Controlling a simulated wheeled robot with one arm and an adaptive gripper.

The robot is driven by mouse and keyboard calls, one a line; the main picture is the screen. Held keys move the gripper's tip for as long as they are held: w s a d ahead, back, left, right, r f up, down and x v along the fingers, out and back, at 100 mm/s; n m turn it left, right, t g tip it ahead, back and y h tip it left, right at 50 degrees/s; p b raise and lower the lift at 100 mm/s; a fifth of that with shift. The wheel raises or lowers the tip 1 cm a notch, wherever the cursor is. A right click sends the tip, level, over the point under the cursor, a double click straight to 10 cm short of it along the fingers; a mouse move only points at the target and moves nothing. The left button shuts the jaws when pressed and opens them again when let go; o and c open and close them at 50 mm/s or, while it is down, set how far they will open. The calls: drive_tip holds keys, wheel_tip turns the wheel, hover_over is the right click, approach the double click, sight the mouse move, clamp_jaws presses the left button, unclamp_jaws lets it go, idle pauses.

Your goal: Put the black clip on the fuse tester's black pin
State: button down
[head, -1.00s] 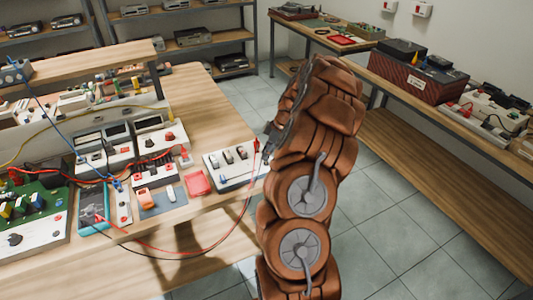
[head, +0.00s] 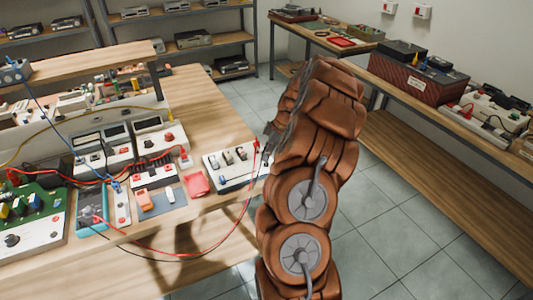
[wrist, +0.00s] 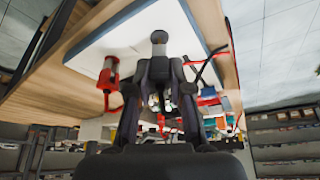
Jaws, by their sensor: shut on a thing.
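The fuse tester (head: 228,184) is a white box with several fuses on top, at the bench's right end in the head view. Its pale panel (wrist: 130,38) fills the upper middle of the wrist view. A red clip (wrist: 108,78) stands at its left there, and also shows in the head view (head: 257,146). My gripper (wrist: 160,82) is shut on the black clip (wrist: 159,66), at the tester's edge. A dark round tip (wrist: 159,37) lies just beyond the clip; I cannot tell whether the clip touches the black pin.
Red and black leads run from the teal multimeter (head: 92,221) past the bench front. A red tray (head: 197,184) and meters (head: 153,136) stand left of the tester. The floor (head: 385,240) at right is clear. A side bench (head: 430,175) runs along the wall.

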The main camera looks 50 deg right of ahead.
drive_tip(key=shift+f+b, duration=0.8)
drive_tip(key=shift+b, duration=0.05)
idle(0.9)
drive_tip(key=c, duration=1)
unclamp_jaws()
drive_tip(key=shift+r, duration=0.15)
drive_tip(key=v, duration=1.1)
drive_tip(key=shift+r, duration=0.4)
